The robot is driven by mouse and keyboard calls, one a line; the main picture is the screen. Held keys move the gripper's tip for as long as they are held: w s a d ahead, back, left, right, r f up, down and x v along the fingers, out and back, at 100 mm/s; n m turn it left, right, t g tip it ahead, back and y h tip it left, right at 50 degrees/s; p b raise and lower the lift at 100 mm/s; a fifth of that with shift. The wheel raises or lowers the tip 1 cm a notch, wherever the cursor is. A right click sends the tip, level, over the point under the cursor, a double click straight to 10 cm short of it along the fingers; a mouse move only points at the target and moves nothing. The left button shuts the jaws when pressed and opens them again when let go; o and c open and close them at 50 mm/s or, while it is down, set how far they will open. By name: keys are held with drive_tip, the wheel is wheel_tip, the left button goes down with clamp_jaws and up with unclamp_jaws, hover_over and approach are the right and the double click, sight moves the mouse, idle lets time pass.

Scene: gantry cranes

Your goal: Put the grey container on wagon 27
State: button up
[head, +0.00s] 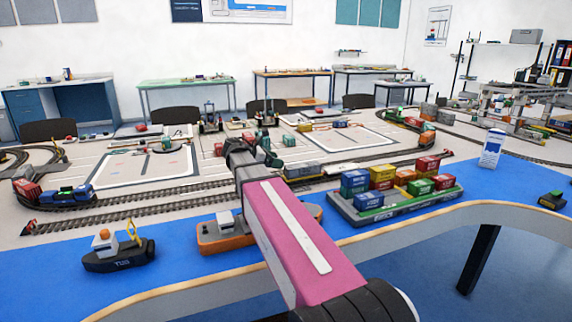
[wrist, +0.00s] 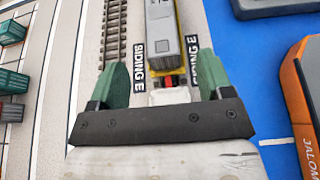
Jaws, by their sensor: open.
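My gripper (head: 266,150) is over the track behind the blue quay. In the wrist view its two green fingers (wrist: 164,62) are spread apart with nothing held between them. A grey box-shaped body (wrist: 168,34) on a yellow wagon (wrist: 152,62) lies ahead, its near end between the fingertips in the picture; I cannot tell the height gap. The yellow wagon also shows in the head view (head: 300,171), just right of the gripper. I cannot read a number 27 on any wagon.
A barge of coloured containers (head: 395,212), an orange boat (head: 215,238) and a dark tug (head: 118,255) stand on the blue quay. A blue locomotive (head: 70,196) is at left. SIDING E labels (wrist: 138,62) lie beside the wagon. Gantry cranes (head: 520,100) stand at right.

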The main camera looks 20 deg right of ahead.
drive_tip(key=shift+v, duration=1.4)
